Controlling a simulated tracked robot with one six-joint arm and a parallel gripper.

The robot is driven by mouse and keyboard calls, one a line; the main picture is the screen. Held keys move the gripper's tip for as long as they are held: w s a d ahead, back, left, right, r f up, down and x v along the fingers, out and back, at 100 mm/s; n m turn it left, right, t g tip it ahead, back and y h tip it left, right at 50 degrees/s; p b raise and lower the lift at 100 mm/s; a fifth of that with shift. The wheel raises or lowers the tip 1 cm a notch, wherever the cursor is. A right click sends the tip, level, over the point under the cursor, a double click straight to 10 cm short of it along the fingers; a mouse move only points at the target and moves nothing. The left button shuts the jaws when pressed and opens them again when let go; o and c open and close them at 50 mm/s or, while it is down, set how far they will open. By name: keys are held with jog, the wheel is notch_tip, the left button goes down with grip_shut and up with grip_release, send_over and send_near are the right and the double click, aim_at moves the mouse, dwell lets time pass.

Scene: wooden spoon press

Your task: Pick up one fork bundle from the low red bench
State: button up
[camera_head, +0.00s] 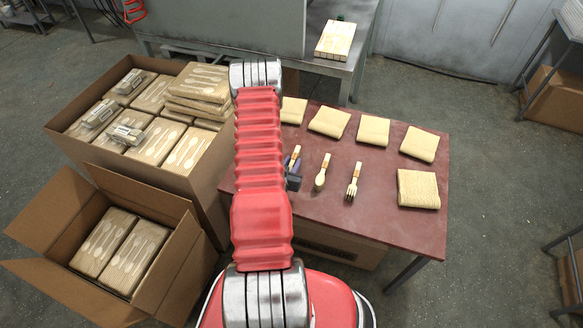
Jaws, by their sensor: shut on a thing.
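The low red bench (320,220) stands right of my arm. My gripper (293,168) is at the bench's left part, partly hidden behind my red arm. It is shut on a banded wooden cutlery bundle (295,153); its head is too small and covered to tell its kind. Whether it touches the bench is not clear. To its right lies a spoon bundle (321,173) with a rounded head towards me. Further right lies a fork bundle (353,178), its tines towards me and an orange-brown band around it. Both lie apart from the gripper.
Pale stacks line the bench's far edge, with another stack (418,188) at the right. A large open carton (160,178) with packs and a smaller open carton (160,270) stand left. A grey table (335,70) stands behind. The bench's front right is clear.

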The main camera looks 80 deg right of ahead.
aim_at(292, 162)
jog(key=c, duration=0.3)
jog(key=shift+r, duration=0.1)
jog(key=shift+r, duration=4.9)
